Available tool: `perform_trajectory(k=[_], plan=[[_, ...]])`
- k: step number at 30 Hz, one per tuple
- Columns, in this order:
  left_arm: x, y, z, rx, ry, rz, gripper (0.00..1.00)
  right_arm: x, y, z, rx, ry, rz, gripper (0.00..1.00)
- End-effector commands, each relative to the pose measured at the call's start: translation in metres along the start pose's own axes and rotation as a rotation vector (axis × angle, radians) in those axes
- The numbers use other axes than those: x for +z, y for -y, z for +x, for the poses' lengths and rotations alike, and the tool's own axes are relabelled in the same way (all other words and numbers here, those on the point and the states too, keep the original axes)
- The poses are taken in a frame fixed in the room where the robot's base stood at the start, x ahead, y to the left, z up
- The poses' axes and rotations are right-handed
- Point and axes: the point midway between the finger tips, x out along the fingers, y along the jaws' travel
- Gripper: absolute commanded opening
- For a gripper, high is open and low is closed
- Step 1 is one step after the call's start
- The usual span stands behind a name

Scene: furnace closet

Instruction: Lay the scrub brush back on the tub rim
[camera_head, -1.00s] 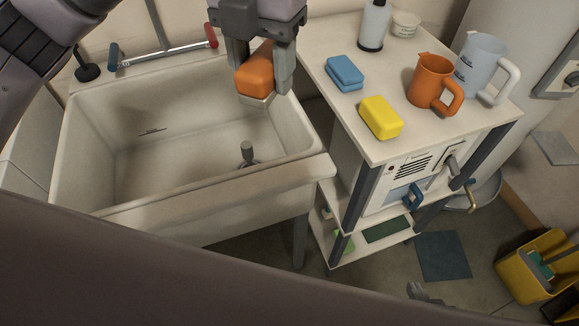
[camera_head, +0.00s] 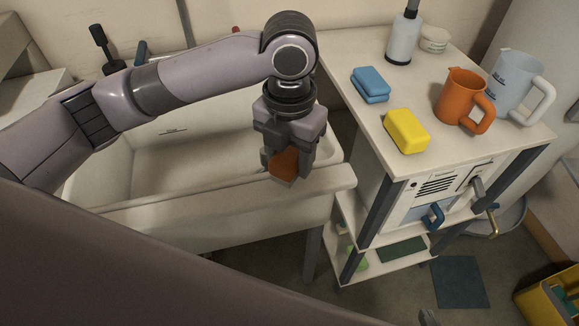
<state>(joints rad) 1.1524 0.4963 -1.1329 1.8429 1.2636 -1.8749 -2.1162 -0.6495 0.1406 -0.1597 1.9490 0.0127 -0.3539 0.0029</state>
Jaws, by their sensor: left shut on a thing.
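My left gripper (camera_head: 289,165) is shut on the orange scrub brush (camera_head: 284,164). It holds the brush at the front right part of the tub, over or at the front rim. The fingers hide much of the brush, and I cannot tell whether its underside touches the rim. The pale tub (camera_head: 95,217) has a broad front rim (camera_head: 215,199), bare to the left of the brush. My left arm crosses above the basin and hides part of it.
Right of the tub stands a cart (camera_head: 357,123) with a blue sponge (camera_head: 370,84), a yellow sponge (camera_head: 407,131), an orange mug (camera_head: 463,98), a clear jug (camera_head: 517,86) and a bottle (camera_head: 403,39). A yellow bucket (camera_head: 546,298) stands at the lower right.

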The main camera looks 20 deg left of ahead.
Motion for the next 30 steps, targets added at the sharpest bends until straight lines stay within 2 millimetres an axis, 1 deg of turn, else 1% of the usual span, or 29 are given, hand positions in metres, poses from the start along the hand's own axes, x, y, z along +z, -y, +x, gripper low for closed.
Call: perform_trajectory(k=[3,6,17,18,20,21,30], plan=[[-0.001,-0.001,0.021,0.001,-0.006,-0.002,0.24,0.002,0.0,0.001,0.0,0.0,0.0,0.0],[-0.001,-0.001,0.033,0.001,-0.004,-0.002,0.24,0.002,0.0,0.002,0.0,0.0,0.0,0.0],[0.0,0.0,0.037,0.001,-0.001,-0.001,0.24,0.001,0.0,0.001,0.0,-0.001,0.0,0.0],[0.0,0.0,0.038,0.001,-0.002,0.0,0.55,0.001,0.0,0.001,0.0,-0.001,0.0,0.0],[0.0,0.0,0.038,0.001,-0.001,0.0,0.75,0.002,0.0,0.001,0.0,-0.001,0.0,0.0],[0.0,0.0,0.038,0.001,-0.001,0.0,0.78,0.002,0.0,0.001,0.0,-0.001,0.0,0.0],[0.0,0.0,0.035,0.001,0.0,0.0,0.78,0.002,0.0,0.002,0.0,-0.001,0.001,0.0]])
